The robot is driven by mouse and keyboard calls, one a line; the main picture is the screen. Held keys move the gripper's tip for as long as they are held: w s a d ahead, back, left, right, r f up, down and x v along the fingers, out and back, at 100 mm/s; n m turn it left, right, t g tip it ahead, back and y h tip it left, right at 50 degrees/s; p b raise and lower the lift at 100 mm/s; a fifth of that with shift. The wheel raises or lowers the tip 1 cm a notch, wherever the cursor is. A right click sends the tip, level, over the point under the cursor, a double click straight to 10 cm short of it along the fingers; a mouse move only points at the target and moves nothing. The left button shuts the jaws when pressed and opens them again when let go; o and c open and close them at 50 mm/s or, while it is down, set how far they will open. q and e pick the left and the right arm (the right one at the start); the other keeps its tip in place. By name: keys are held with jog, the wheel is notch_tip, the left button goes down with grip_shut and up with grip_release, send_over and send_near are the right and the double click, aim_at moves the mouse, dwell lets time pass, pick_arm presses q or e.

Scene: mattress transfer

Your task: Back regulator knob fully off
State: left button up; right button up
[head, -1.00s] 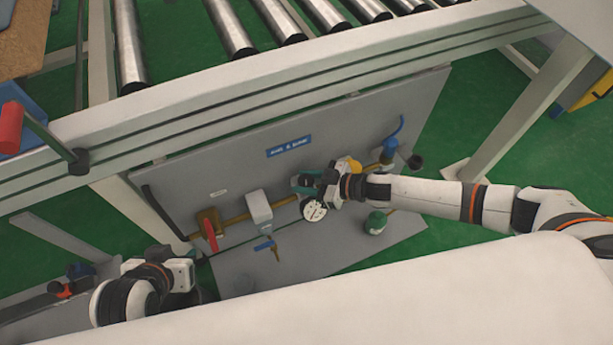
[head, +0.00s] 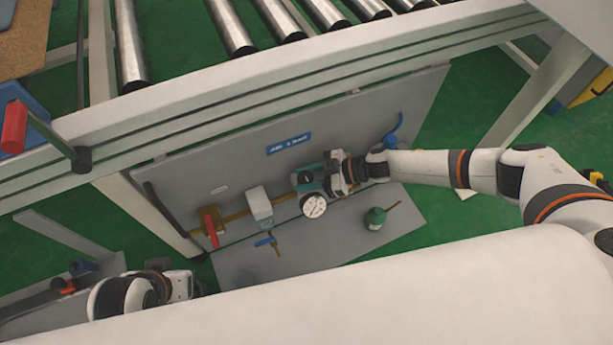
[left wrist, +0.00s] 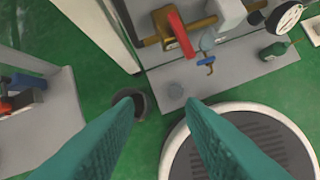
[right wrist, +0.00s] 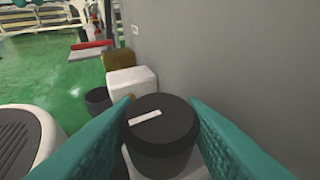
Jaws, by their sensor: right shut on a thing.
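The regulator knob (right wrist: 160,128) is a black round cap with a white mark, seen close up in the right wrist view. My right gripper (right wrist: 160,112) has its two teal fingers on either side of the knob and is shut on it. In the head view this gripper (head: 309,180) is at the pipe, just above the white round gauge (head: 314,205), and covers the knob. My left gripper (left wrist: 160,108) is open and empty above the green floor in the left wrist view. Its fingers are not clear in the head view.
The grey panel (head: 240,170) carries a red-handled valve (head: 211,228), a white box (head: 259,207) and a small blue-handled valve (head: 265,241). A green bottle (head: 375,218) is on the right. The roller conveyor frame (head: 300,85) runs above. A grey wall (right wrist: 240,60) lies close beside my right gripper.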

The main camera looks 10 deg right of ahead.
jog(key=o, duration=1)
jog(key=shift+d+r, duration=0.1)
jog(key=shift+d, duration=0.2)
pick_arm(q)
jog(key=shift+s+a+r+g+p, duration=0.15)
jog(key=shift+s+r+g+p, duration=0.4)
jog(key=shift+p, duration=0.65)
pick_arm(e)
jog(key=v, duration=1.1)
jog(key=shift+s+d, duration=0.15)
pick_arm(q)
jog(key=shift+r, duration=0.1)
